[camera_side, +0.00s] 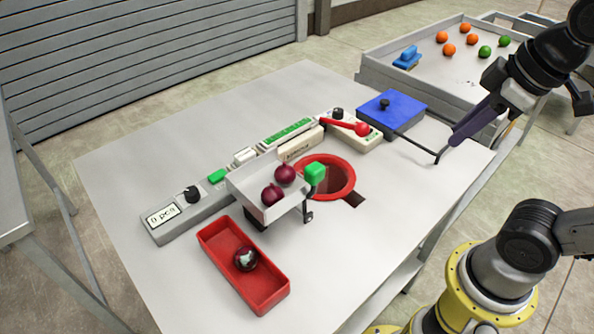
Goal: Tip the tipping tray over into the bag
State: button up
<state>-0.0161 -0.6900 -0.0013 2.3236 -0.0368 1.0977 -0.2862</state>
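The tipping tray (257,204) is a light grey tray on a small stand, left of the middle of the table. It looks roughly level and holds two red onions (285,173). My gripper (457,139) is at the upper right, near the table's right edge, well away from the tray. Its dark purple fingers look like one bar, so their opening is unclear.
The front right tabletop is clear.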

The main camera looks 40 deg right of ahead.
jog(key=w+r+n, duration=0.1)
jog(key=w+a+r+n+g, duration=0.1)
jog(key=w+r+n, duration=0.1)
jog(key=w+a+r+n, duration=0.1)
jog(key=w+r, duration=0.1)
jog(key=shift+w+a+r+n+g, duration=0.1)
jog(key=shift+w+r+n+g, duration=0.1)
jog(key=shift+r+n+g, duration=0.1)
grip_shut()
jog(key=w+a+r+n+g, duration=0.2)
jog(key=w+a+n, duration=0.3)
jog(key=w+a, duration=0.15)
jog(key=w+a+f+n+h, duration=0.1)
jog(key=w+a+f+n, duration=0.1)
jog(key=a, duration=0.6)
jog(key=w+a+f+n+g+h, duration=0.1)
jog(key=w+a+f+n, duration=0.1)
jog(key=a+f, duration=0.3)
jog(key=w+a, duration=0.1)
jog(key=a, duration=0.3)
jog(key=shift+n, duration=0.4)
jog(key=shift+d+f, duration=0.1)
